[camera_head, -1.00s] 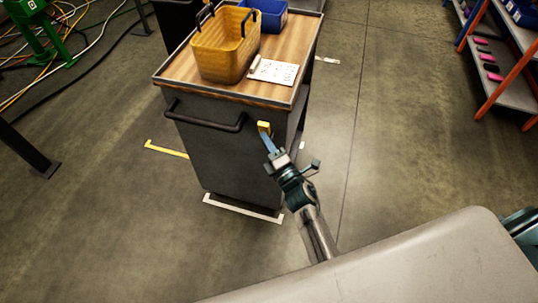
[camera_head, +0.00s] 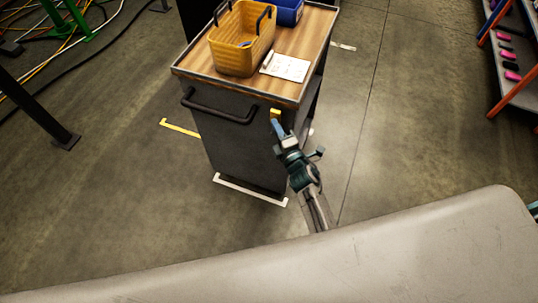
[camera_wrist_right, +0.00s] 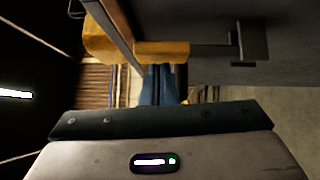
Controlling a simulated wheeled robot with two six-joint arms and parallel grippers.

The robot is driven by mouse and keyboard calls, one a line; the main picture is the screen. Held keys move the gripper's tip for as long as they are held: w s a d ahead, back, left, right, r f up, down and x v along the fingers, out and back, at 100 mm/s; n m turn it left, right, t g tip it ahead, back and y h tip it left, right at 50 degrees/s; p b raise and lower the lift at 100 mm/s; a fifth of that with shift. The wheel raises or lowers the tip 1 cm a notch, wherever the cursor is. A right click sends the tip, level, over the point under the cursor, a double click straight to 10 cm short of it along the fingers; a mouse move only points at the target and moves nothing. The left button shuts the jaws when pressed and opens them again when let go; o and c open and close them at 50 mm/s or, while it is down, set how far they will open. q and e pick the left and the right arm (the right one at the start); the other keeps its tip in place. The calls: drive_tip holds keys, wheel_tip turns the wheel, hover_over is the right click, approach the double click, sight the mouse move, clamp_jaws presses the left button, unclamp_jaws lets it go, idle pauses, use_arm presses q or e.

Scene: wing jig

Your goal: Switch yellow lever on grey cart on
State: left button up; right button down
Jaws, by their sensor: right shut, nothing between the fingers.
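The grey cart (camera_head: 235,150) stands in the upper middle of the head view. Its yellow lever (camera_head: 275,113) sticks out near the top right of its front face, right of the dark handle. My right gripper (camera_head: 278,126) is shut and empty, its blue fingers just below the lever in the head view. In the right wrist view, the yellow lever (camera_wrist_right: 162,50) sits on a rod from a dark plate on the grey panel. The shut blue fingers (camera_wrist_right: 158,85) reach its edge there; I cannot tell whether they touch. My left gripper is not in view.
A yellow basket (camera_head: 240,42), a blue bin (camera_head: 288,12) and a white paper (camera_head: 286,66) are on the cart's wooden top. The dark handle bar (camera_head: 215,108) juts from the front. Shelves (camera_head: 515,70) stand at the far right. The floor around the cart is mostly clear.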

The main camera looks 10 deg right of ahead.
drive_tip(key=shift+w+d+r, duration=0.1)
drive_tip(key=shift+w+r, duration=0.15)
drive_tip(key=shift+r, duration=0.05)
idle(0.5)
drive_tip(key=shift+s, duration=0.15)
drive_tip(key=b+v, duration=0.2)
drive_tip(key=v, duration=0.8)
drive_tip(key=shift+s+f, duration=0.3)
drive_tip(key=shift+s, duration=0.1)
drive_tip(key=s+d+f+m+g+h, duration=0.1)
drive_tip(key=s+d+f+m+g, duration=0.2)
drive_tip(key=f, duration=0.7)
drive_tip(key=s+d+f+m+g+h, duration=0.15)
drive_tip(key=s+f+m, duration=0.3)
drive_tip(key=f, duration=0.65)
drive_tip(key=s+d+f+m+g+h, duration=0.15)
drive_tip(key=s+f+m+g, duration=0.3)
drive_tip(key=f, duration=0.55)
drive_tip(key=s+d+f+m+g, duration=0.2)
drive_tip(key=s+f, duration=0.3)
drive_tip(key=s, duration=0.4)
drive_tip(key=s+d+f+m+g, duration=0.3)
drive_tip(key=s+f, duration=0.3)
drive_tip(key=s, duration=0.4)
drive_tip(key=s+d+f+m+g, duration=0.3)
drive_tip(key=s+f, duration=0.2)
drive_tip(key=s, duration=0.4)
drive_tip(key=shift+s+f+m, duration=0.2)
drive_tip(key=shift+f+m, duration=0.1)
drive_tip(key=shift+f, duration=0.05)
